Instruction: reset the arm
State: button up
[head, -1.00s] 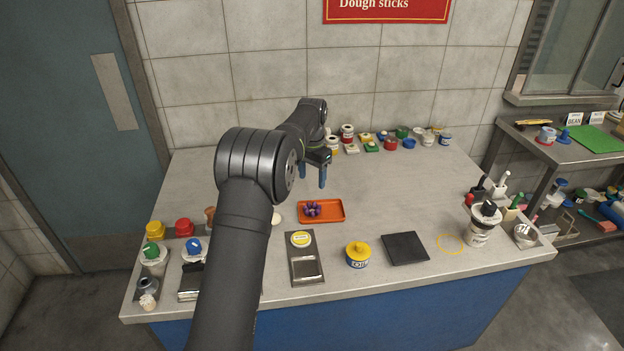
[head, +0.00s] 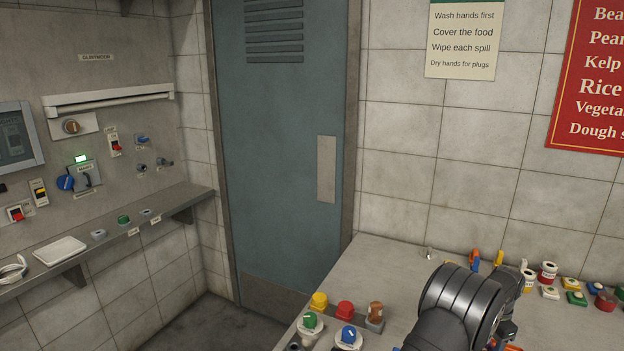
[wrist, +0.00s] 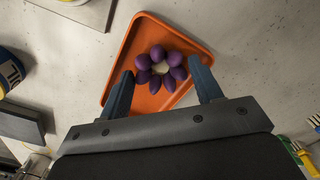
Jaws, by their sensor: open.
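My gripper (wrist: 161,72) shows in the wrist view with its two blue fingers spread apart. An orange tray (wrist: 128,52) lies on the counter below and beyond the fingers. A ring of purple, rounded pieces with a pale centre (wrist: 160,68) lies on the tray, seen between the fingers; none of it is gripped. In the head view my arm rises at the bottom right, and the gripper itself cannot be made out clearly there.
Yellow (head: 319,300) and red (head: 345,310) lidded items stand at the counter's left end, with green and blue knobs in front. Jars and small blocks line the back. A blue-grey door (head: 280,150) and a wall shelf (head: 110,235) with switches above lie left.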

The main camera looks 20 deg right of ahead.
jog(key=shift+r, duration=1.55)
